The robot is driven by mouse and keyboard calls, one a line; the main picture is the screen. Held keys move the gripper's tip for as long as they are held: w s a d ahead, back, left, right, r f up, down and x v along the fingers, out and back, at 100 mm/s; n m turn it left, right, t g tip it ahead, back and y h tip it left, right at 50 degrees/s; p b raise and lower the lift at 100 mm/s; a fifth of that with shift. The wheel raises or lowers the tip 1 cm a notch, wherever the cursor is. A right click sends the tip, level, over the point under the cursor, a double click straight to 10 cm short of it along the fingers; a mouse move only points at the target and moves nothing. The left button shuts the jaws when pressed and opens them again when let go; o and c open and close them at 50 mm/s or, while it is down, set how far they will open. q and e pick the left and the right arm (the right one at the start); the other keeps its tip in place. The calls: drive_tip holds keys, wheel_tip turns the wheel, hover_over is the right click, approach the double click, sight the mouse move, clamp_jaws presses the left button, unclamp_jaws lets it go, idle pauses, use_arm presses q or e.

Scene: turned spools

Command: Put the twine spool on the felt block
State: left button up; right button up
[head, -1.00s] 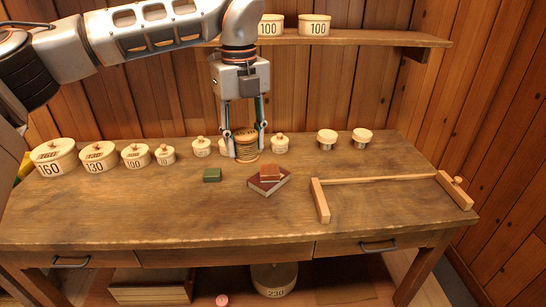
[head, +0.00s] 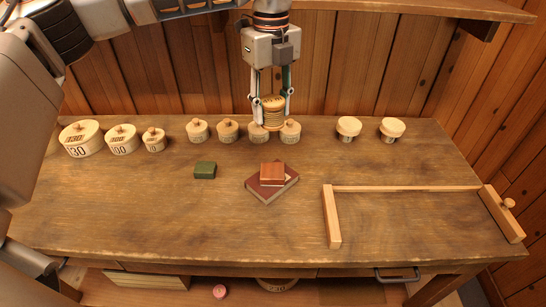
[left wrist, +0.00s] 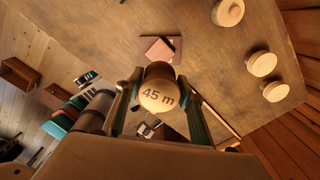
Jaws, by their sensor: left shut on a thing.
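The twine spool (head: 273,110) is a round, tan, ribbed spool with a wooden top. My left gripper (head: 271,101) is shut on it, one finger on each side, and holds it upright above the back of the bench. In the left wrist view the spool's end (left wrist: 158,94) reads "45 m" between the fingers. A small dark green block (head: 205,170), which looks like the felt block, lies on the bench to the front left of the spool, with its top bare. My right gripper is not in view.
Lidded pots, one of them (head: 197,130), stand along the back, partly behind the spool. A reddish block (head: 272,174) lies on a dark book (head: 258,188) right of the green block. A wooden frame (head: 333,216) lies at the right. The front left bench is clear.

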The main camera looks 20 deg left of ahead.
use_arm(q)
wheel_tip(320, 180, down, 11)
drive_tip(key=shift+f+p, duration=0.2)
drive_tip(key=shift+p, duration=0.2)
wheel_tip(320, 180, down, 3)
drive_tip(key=shift+f, duration=0.5)
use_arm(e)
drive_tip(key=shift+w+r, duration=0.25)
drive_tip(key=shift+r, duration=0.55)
use_arm(q)
drive_tip(key=shift+f, duration=0.1)
drive_tip(key=o, duration=1.1)
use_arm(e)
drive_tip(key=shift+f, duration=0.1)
